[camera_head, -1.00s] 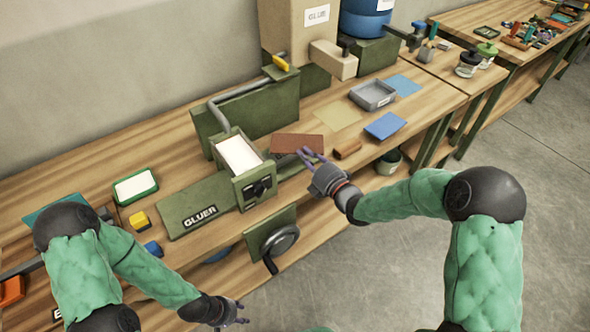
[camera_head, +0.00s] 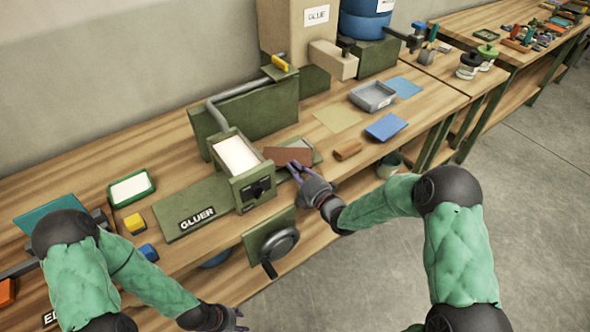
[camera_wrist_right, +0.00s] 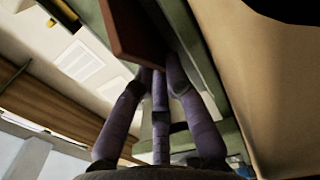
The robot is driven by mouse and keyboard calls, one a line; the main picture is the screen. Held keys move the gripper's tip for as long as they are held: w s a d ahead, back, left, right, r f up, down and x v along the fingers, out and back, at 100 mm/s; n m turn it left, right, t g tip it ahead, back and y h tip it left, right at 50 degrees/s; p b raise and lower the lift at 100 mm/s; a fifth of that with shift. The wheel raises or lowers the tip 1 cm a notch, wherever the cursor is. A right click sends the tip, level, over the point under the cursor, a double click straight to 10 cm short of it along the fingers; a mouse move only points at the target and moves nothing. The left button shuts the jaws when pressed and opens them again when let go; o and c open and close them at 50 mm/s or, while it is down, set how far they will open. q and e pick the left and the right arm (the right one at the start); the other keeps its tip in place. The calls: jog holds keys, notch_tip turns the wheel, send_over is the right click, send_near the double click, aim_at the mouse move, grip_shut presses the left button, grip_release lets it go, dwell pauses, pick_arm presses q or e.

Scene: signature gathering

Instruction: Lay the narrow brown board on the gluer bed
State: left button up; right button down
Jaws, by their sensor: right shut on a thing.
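The narrow brown board (camera_head: 286,155) is in my right gripper (camera_head: 296,172), just right of the gluer (camera_head: 258,180). My right gripper is shut on its near edge; the board hides part of a green-framed flat bed (camera_head: 306,146). I cannot tell whether the board touches that bed. In the right wrist view the brown board (camera_wrist_right: 130,32) shows at the tips of the purple fingers (camera_wrist_right: 157,78), with green frame beside it. The gluer has a white-topped hopper (camera_head: 237,155) and a lettered green panel (camera_head: 190,207). My left gripper (camera_head: 236,320) hangs low at the bottom edge; its fingers are unclear.
A small brown block (camera_head: 347,149) and a blue board (camera_head: 386,127) lie to the right. A grey tray (camera_head: 372,96) and a yellow sheet (camera_head: 337,118) are behind. A crank wheel (camera_head: 280,243) sticks out at the bench front. A green-rimmed tray (camera_head: 132,188) stands left.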

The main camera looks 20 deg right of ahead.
jog(key=shift+f, duration=0.15)
jog(key=c, duration=1.7)
grip_release()
jog(key=shift+o, duration=0.6)
